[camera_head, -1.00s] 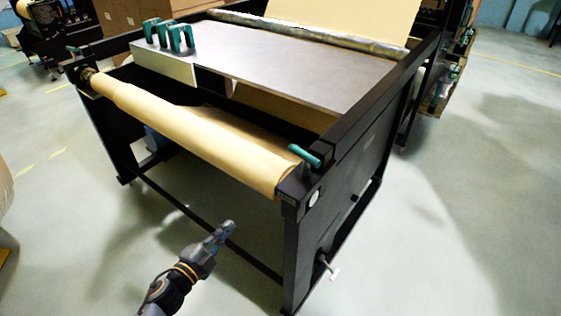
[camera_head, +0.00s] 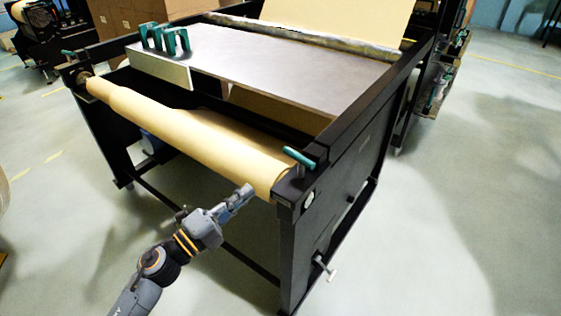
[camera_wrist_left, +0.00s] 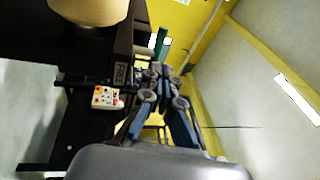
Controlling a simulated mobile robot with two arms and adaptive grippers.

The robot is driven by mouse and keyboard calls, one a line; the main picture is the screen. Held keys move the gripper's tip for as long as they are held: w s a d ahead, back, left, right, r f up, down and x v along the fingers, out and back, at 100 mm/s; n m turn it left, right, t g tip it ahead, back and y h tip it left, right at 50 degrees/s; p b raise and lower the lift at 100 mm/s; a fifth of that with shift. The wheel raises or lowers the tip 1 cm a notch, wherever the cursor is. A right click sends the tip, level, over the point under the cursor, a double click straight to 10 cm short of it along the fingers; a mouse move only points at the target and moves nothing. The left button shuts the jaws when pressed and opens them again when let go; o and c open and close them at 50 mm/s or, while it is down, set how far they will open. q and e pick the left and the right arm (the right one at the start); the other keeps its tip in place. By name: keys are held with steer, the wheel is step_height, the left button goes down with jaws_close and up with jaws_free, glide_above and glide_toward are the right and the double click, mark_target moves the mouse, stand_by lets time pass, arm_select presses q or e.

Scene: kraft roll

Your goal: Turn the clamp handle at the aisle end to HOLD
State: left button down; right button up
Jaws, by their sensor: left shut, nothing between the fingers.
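The teal clamp handle (camera_head: 299,157) sits on top of the frame's near right corner, at the right end of the kraft roll (camera_head: 215,142). It points up and to the left in the head view. In the left wrist view the handle (camera_wrist_left: 164,42) shows just beyond the fingertips. A small plate (camera_wrist_left: 121,74) beside it appears to read FREE. My left gripper (camera_head: 247,190) is shut and empty, in front of the roll, below and left of the handle and apart from it. My right gripper is out of view.
A second teal handle (camera_head: 68,54) is at the roll's far left end. Teal clamps (camera_head: 166,41) stand on the grey table (camera_head: 290,65). A crank (camera_head: 326,268) juts from the black side panel (camera_head: 345,190). A button box (camera_wrist_left: 105,97) shows in the wrist view. The right floor is clear.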

arm_select(q)
steer(key=p, duration=0.2)
glide_toward(290, 155)
steer(key=x, duration=0.5)
steer(key=shift+w+d, duration=0.1)
steer(key=shift+w, duration=0.1)
steer(key=shift+x, duration=0.8)
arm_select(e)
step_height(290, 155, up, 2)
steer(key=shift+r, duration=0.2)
arm_select(q)
steer(key=shift+f, duration=0.15)
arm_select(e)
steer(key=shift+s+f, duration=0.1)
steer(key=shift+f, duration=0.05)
arm_select(q)
steer(key=shift+w+m+g+h+b, duration=0.15)
steer(key=shift+m+g+h+b, duration=0.25)
steer(key=shift+g, duration=0.1)
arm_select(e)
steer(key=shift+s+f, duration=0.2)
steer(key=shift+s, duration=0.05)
